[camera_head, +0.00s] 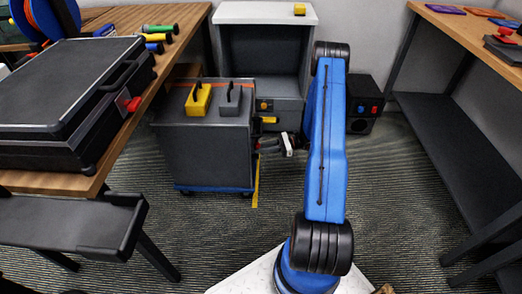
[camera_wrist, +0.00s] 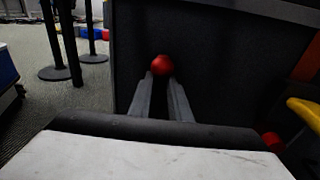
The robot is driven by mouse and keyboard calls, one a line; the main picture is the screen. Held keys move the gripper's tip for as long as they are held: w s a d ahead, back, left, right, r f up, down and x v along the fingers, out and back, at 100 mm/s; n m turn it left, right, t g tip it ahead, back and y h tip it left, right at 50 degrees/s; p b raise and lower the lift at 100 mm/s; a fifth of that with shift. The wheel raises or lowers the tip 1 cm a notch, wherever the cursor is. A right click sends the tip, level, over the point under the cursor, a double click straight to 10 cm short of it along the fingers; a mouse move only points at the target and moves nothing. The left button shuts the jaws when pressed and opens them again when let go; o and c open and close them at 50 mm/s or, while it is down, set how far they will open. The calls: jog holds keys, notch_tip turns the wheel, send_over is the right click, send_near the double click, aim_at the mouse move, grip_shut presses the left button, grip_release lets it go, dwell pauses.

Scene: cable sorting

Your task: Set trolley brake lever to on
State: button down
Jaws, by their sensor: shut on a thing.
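The dark grey trolley (camera_head: 205,155) with a blue base strip stands between the left bench and the arm. My gripper (camera_head: 263,147) is at the trolley's right side, low on its body. In the wrist view my gripper's two fingers (camera_wrist: 163,82) are closed around a round red knob (camera_wrist: 162,64), which shows at their tips in front of a dark panel (camera_wrist: 215,70). I take the knob to be the brake lever's end; the lever's shaft and its on or off marks are hidden. In the head view the knob is hidden.
A yellow block (camera_head: 199,98) and a grey block (camera_head: 228,98) with handles stand on the trolley. A black case (camera_head: 65,85) lies on the left bench. A yellow bar (camera_wrist: 304,108) and another red part (camera_wrist: 271,141) are close by on the right. Open floor lies right of the arm.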

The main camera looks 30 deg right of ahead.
jog(key=shift+w+r, duration=0.1)
dwell(0.3)
jog(key=c, duration=1.7)
grip_release()
jog(key=shift+o, duration=0.2)
jog(key=v, duration=1.7)
jog(key=shift+d, duration=0.25)
